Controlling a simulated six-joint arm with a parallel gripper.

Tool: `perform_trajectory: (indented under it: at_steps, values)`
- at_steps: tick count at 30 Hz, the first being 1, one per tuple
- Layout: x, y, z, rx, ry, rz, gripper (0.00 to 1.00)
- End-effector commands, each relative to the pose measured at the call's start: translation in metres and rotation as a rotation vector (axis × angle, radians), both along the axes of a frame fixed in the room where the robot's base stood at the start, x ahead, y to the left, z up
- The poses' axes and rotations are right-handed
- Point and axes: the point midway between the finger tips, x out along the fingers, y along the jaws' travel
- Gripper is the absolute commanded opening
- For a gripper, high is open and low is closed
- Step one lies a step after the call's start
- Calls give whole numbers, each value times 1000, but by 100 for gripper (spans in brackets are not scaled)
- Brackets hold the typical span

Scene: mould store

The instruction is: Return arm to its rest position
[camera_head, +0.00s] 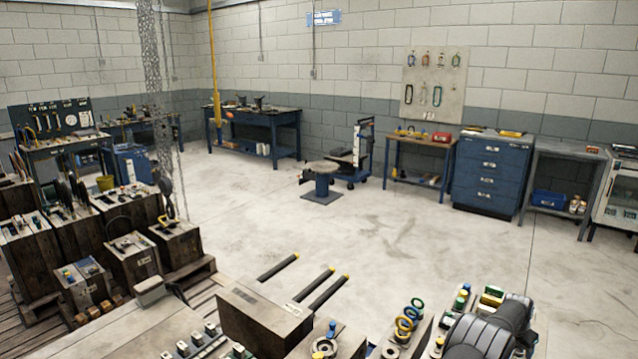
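My gripper is not in view, and no open or shut fingers can be seen. A dark grey rounded, banded shape (487,332) shows at the bottom right among small mould parts. I cannot tell whether it belongs to my arm. The arm's pose cannot be read from this view.
Wooden-sided mould blocks (130,255) crowd pallets at left. A long block (262,318) and dark bars with yellow tips (315,283) lie in front. Chains (157,90) and a yellow hanging line (212,65) drop from above. A round-topped stand (322,183) stands mid-floor. The concrete floor (400,230) is largely clear.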

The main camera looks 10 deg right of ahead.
Motion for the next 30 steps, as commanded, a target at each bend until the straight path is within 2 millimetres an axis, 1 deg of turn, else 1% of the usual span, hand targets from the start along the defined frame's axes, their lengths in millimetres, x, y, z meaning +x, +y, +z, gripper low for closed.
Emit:
perform_trajectory:
  at_steps: [7, 11, 17, 30]
  values:
    - [0, 0, 1, 1, 0, 0, 68]
    - [-1, 2, 7, 1, 1, 1, 68]
    - [-4, 11, 27, 1, 2, 1, 68]
    - [-13, 35, 85, -1, 1, 0, 68]
